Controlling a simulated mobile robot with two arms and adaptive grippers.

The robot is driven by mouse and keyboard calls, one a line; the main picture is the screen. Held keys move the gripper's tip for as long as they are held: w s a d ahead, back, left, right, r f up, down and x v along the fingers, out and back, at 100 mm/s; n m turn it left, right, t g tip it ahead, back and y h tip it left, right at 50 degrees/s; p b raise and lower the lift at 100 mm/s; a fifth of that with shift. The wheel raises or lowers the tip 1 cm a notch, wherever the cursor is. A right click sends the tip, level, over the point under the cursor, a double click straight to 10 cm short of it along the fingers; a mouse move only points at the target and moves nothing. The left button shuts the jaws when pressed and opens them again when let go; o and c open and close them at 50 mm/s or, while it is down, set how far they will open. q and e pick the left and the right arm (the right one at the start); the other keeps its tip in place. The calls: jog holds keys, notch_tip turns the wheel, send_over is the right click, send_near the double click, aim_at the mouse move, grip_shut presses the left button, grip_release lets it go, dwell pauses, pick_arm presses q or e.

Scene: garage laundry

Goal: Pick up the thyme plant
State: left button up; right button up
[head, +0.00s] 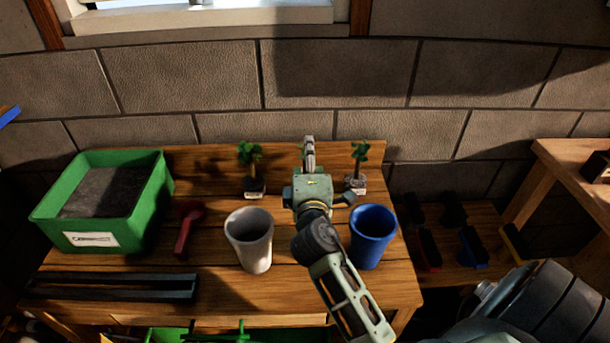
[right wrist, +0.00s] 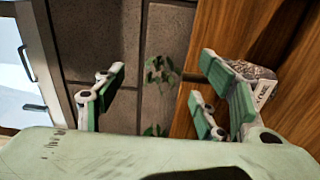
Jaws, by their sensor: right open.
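Two small potted green plants stand at the back of the wooden bench in the head view, one on the left (head: 250,155) and one on the right (head: 359,152). I cannot tell which is thyme. My right gripper (head: 309,155) is between them, nearer the right one, and holds neither. In the right wrist view, the open fingers (right wrist: 165,90) are spread with green leaves (right wrist: 160,72) showing in the gap against the wall. A grey pot with a white label (right wrist: 262,88) sits behind the right-hand fingers, partly hidden. My left gripper is not in view.
A grey cup (head: 249,238) and a blue cup (head: 373,236) stand in front of the plants. A green soil tub (head: 140,205), a red scoop (head: 187,228) and a dark long tray (head: 110,287) are at left. The block wall (head: 330,75) rises close behind the bench.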

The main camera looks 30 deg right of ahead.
jog(key=x, duration=0.4)
jog(key=shift+w+d+f+p, duration=0.15)
jog(key=shift+w+p, duration=0.1)
jog(key=shift+p, duration=0.05)
grip_shut()
dwell(0.4)
